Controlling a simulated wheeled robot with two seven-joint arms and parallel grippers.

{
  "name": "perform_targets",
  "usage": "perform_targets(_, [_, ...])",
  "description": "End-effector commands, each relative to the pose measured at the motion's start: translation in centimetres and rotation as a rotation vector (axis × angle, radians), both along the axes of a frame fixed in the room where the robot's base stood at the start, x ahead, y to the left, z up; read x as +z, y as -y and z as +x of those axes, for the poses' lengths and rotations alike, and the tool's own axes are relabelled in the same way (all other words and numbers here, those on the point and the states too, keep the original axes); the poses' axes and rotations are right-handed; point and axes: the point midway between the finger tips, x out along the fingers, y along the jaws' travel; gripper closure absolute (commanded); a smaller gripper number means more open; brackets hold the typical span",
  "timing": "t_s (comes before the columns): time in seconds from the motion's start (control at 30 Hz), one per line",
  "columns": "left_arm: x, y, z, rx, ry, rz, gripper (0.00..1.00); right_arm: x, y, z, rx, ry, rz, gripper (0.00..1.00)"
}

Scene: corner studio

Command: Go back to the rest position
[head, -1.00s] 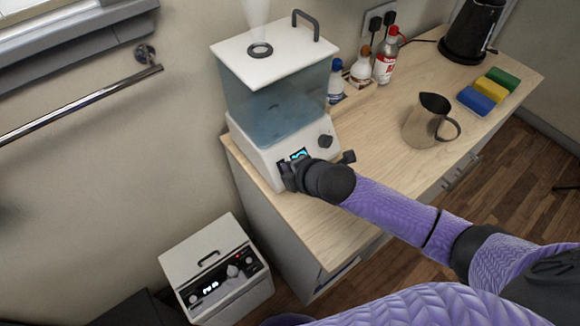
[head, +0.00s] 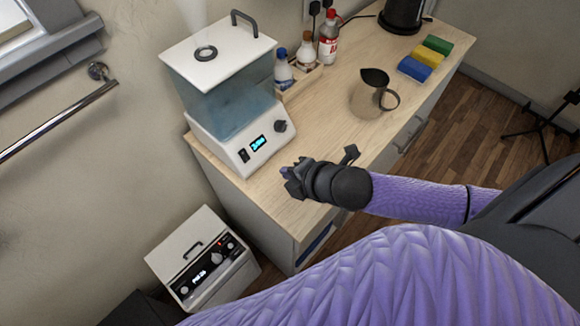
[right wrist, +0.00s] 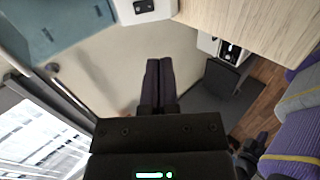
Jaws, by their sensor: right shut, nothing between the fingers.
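My right gripper (head: 292,181) is shut and empty. In the head view it hangs over the front edge of the wooden counter, just right of and below the humidifier's front panel, apart from it. Its closed dark fingers also show in the right wrist view (right wrist: 159,82). The humidifier (head: 222,100) has a white base, a clear bluish water tank and a lit cyan display, and mist rises from its lid. A dark hand at the end of a purple arm, seemingly my left gripper (right wrist: 250,152), shows low right in the right wrist view; its fingers are unclear.
On the counter (head: 325,112) stand a metal pitcher (head: 369,94), several bottles, blue, yellow and green sponges (head: 425,59) and a black kettle (head: 401,14). A white box appliance (head: 202,262) stands low at left. A towel rail (head: 60,122) is on the wall.

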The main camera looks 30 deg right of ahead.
Motion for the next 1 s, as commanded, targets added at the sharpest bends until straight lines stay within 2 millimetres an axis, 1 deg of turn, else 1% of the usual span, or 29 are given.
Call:
perform_targets(0.13, [0.0,0.4,0.0,0.003,0.000,-0.006,1.00,0.0,0.0,0.0,0.000,0.000,0.000,1.00])
perform_targets(0.37, [0.0,0.4,0.0,0.002,0.000,-0.006,1.00,0.0,0.0,0.0,0.000,0.000,0.000,1.00])
perform_targets(0.47, [0.0,0.2,0.0,0.001,-0.001,-0.003,1.00,0.0,-0.5,-0.3,-0.040,-0.020,0.034,1.00])
perform_targets(0.57, [0.0,0.0,-0.1,0.000,-0.001,0.000,1.00,0.4,-1.9,-1.4,-0.220,-0.106,0.171,1.00])
perform_targets(0.67, [0.0,-0.2,-0.1,-0.002,-0.002,0.004,1.00,0.9,-2.6,-3.3,-0.497,-0.235,0.345,1.00])
perform_targets(0.7, [0.0,-0.3,-0.1,-0.003,-0.002,0.006,1.00,1.1,-2.6,-4.1,-0.611,-0.285,0.407,1.00])
perform_targets(0.77, [0.0,-0.5,-0.1,-0.003,-0.002,0.008,1.00,1.2,-2.4,-5.6,-0.778,-0.359,0.489,1.00])
perform_targets(0.8, [0.0,-0.6,-0.1,-0.003,-0.003,0.009,1.00,1.3,-2.2,-6.5,-0.887,-0.406,0.537,1.00])
perform_targets(0.87, [0.0,-0.6,-0.1,-0.004,-0.003,0.010,1.00,1.5,-1.8,-8.2,-1.054,-0.473,0.603,1.00])
perform_targets(0.9, [0.0,-0.7,-0.1,-0.004,-0.003,0.011,1.00,1.6,-1.5,-9.4,-1.167,-0.517,0.642,1.00])
perform_targets(0.97, [0.0,-0.6,-0.1,-0.004,-0.003,0.010,1.00,1.7,-1.1,-11.3,-1.339,-0.580,0.692,1.00])
perform_targets(1.0, [0.0,-0.6,-0.1,-0.003,-0.003,0.010,1.00,1.8,-0.7,-12.7,-1.456,-0.620,0.720,1.00])
